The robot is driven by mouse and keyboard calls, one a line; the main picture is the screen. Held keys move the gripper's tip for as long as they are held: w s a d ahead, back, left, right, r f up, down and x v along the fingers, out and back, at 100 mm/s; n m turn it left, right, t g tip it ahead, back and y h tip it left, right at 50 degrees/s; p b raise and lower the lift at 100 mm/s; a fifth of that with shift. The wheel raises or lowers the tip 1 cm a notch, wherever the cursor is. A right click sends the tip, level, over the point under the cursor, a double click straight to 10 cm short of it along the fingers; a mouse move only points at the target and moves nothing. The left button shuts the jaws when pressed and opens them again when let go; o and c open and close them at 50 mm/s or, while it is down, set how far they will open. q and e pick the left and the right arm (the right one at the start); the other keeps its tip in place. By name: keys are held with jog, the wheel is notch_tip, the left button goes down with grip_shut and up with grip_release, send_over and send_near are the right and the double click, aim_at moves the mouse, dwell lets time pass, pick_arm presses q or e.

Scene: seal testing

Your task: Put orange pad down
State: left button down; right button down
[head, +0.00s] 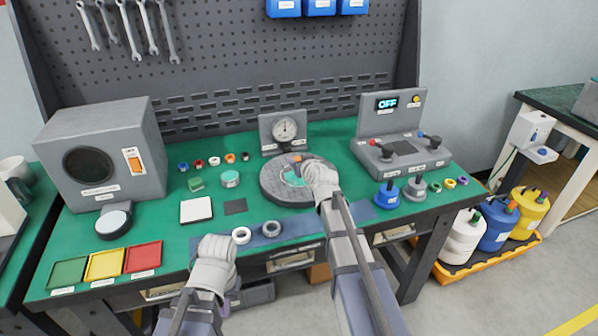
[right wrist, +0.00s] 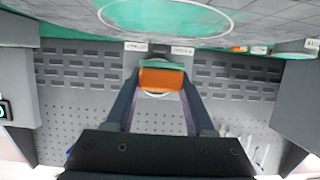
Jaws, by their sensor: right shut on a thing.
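My right gripper (head: 306,168) is over the round grey plate (head: 270,187) in the head view. In the right wrist view, the right gripper (right wrist: 162,82) is shut on the orange pad (right wrist: 163,79), which sits between its fingertips. A teal edge shows just beyond the pad. The plate has a teal round area (right wrist: 165,14), seen at the top of the wrist view. Whether the pad touches the plate cannot be told. My left gripper (head: 216,250) is low at the table's front edge, near a white ring (head: 241,236); its fingers are hidden.
A dial gauge (head: 285,130) stands behind the plate. A control box (head: 402,155) reading OFF is to its right, with blue (head: 387,195) and grey (head: 415,188) weighted pieces in front. Green, yellow and red trays (head: 143,257) lie front left. Small rings stand behind.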

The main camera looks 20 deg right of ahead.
jog(key=shift+f+b, duration=1.25)
jog(key=shift+f, duration=0.35)
jog(key=shift+f, duration=0.1)
jog(key=shift+f, duration=0.15)
jog(key=shift+c, duration=1.3)
grip_release()
jog(key=shift+r, duration=0.2)
